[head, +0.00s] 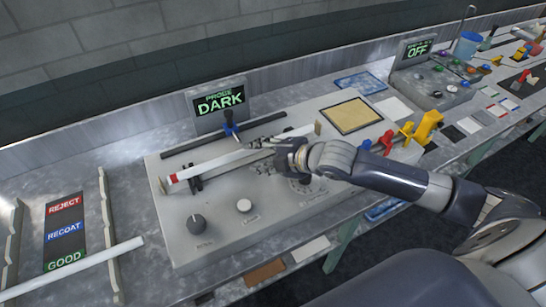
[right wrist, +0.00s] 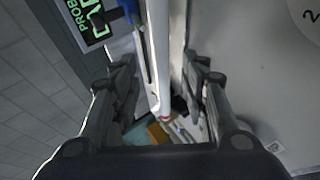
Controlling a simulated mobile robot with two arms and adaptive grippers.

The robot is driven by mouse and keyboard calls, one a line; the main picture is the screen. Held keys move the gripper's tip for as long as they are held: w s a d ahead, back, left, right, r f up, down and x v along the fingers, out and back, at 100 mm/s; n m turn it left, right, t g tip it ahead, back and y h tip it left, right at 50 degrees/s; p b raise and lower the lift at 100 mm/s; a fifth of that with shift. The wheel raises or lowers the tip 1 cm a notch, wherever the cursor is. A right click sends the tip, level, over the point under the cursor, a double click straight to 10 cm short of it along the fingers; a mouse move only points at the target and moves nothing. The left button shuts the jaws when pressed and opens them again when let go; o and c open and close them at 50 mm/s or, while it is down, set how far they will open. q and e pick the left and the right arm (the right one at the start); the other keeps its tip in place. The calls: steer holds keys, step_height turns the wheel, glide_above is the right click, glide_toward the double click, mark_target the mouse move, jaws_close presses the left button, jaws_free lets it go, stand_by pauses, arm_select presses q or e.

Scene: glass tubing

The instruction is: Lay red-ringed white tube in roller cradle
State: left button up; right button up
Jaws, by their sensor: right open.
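The white tube (head: 217,161) with a red ring near its left end lies lengthwise over the grey console. It appears to rest across the black roller supports of the cradle (head: 195,185); the exact contact at the right end is hard to see. My right gripper (head: 277,149) is at the right part of the tube and partly hides it. In the right wrist view the white tube (right wrist: 158,50) runs between the two spread fingers of my right gripper (right wrist: 160,85), with space on both sides. My left gripper is not in view.
Another white tube (head: 75,270) lies across a rack at lower left, near the REJECT, RECOAT and GOOD panel (head: 64,232). A display reading DARK (head: 220,101) stands behind the console. Knobs (head: 197,224) are in front; a yellow pad (head: 350,115) and coloured clamps (head: 425,125) are right.

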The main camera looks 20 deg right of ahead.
steer(key=shift+b+v, duration=0.5)
steer(key=shift+v, duration=2.3)
